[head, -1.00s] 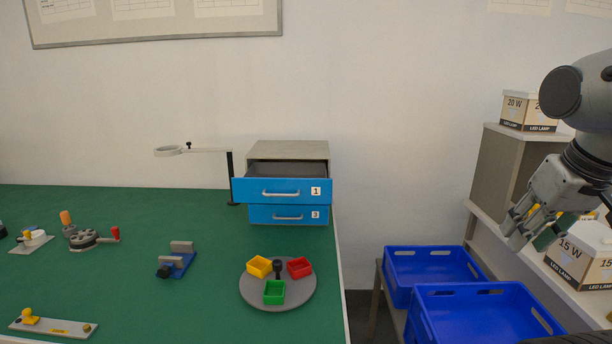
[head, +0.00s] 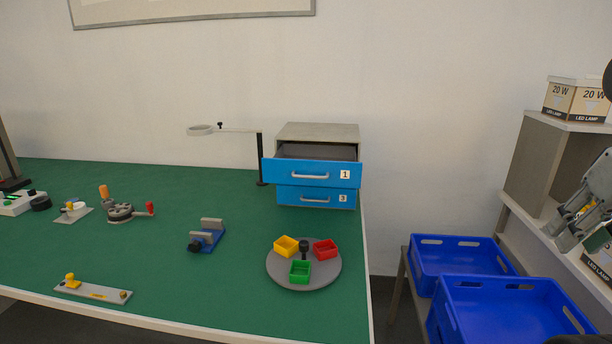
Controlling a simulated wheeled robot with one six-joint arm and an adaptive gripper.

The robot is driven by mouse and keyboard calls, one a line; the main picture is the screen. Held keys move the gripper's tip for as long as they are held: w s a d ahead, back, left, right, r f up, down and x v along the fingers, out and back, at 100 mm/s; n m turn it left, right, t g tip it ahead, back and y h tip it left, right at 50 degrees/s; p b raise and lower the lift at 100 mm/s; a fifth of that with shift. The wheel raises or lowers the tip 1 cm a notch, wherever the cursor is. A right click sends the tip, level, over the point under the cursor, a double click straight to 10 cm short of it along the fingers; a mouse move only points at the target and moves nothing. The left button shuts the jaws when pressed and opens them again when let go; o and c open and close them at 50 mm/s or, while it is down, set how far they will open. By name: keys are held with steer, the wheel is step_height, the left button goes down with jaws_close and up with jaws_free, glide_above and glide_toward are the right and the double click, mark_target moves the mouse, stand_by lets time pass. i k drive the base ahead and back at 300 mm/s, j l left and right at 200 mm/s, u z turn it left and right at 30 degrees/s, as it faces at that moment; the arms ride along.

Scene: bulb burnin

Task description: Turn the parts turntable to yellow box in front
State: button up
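The parts turntable (head: 322,276) is a round grey disc on the green table near its right front corner. It has a dark knob (head: 304,246) at its middle. The green box (head: 300,271) is at the front of the disc. The yellow box (head: 286,246) is at the back left and the red box (head: 325,250) at the back right. My gripper (head: 566,236) is at the right edge of the head view, far right of the turntable, pointing down and left. Its fingers are close together in the picture, and I cannot tell whether they are open.
Blue crates (head: 462,262) stand low, right of the table (head: 200,290). A shelf with lamp boxes (head: 576,98) is at far right. A drawer unit (head: 318,134), top drawer partly out, stands behind the turntable. A blue vise-like fixture (head: 210,240) is to its left.

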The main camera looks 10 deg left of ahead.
mark_target(298, 264)
steer(key=i+j+u, duration=0.1)
steer(key=u, duration=0.25)
steer(key=i+j+u, duration=0.1)
steer(key=u, duration=0.25)
steer(key=i, duration=0.05)
